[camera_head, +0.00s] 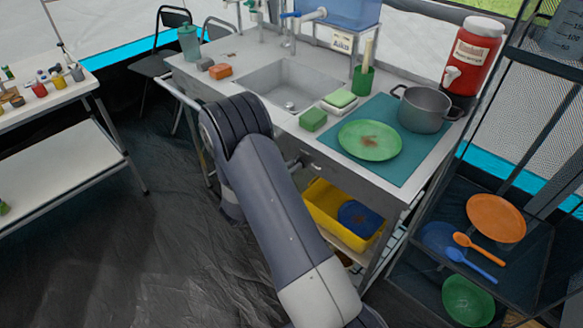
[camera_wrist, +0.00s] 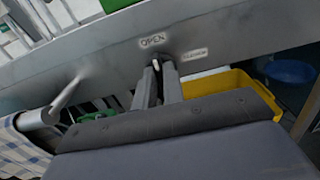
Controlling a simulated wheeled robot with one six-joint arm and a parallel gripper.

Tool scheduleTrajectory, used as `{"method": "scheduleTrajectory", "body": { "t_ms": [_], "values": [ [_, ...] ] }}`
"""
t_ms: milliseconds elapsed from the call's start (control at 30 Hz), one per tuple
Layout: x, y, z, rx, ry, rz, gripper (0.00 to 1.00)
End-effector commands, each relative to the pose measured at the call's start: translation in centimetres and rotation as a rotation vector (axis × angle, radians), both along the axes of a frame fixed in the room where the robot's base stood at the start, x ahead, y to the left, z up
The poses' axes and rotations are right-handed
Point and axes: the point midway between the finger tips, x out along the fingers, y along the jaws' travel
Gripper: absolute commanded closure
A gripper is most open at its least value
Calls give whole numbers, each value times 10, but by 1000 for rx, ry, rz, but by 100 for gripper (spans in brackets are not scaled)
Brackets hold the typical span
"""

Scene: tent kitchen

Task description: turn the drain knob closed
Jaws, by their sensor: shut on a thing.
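The drain knob (camera_wrist: 156,65) is a small pale piece on the sink unit's grey front panel (camera_wrist: 100,72), mostly hidden between my fingertips. In the wrist view my gripper (camera_wrist: 163,68) reaches up to the panel and is shut on the knob. An "OPEN" label (camera_wrist: 153,41) is just above the knob, and a second small label (camera_wrist: 194,54), too blurred to read, is to its right. In the head view my arm comes up to the front of the counter, below the sink basin (camera_head: 282,88); the knob cannot be made out there.
A yellow bin (camera_head: 320,205) stands on the shelf below the panel. A rail (camera_wrist: 70,92) with a checkered cloth (camera_wrist: 22,148) sticks out at left. A green plate (camera_head: 370,140) and a pot (camera_head: 424,108) stand on the counter. A shelf rack (camera_head: 510,270) stands at right.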

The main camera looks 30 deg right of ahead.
Motion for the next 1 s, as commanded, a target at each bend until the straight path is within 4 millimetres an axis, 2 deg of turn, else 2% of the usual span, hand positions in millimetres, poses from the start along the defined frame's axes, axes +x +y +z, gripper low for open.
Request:
{"method": "scheduleTrajectory", "body": {
  "t_ms": [567,1000],
  "values": [
    [0,0,-3,24,-65,-1,100],
    [-2,-1,-8,145,-401,-1,100]
  ]
}}
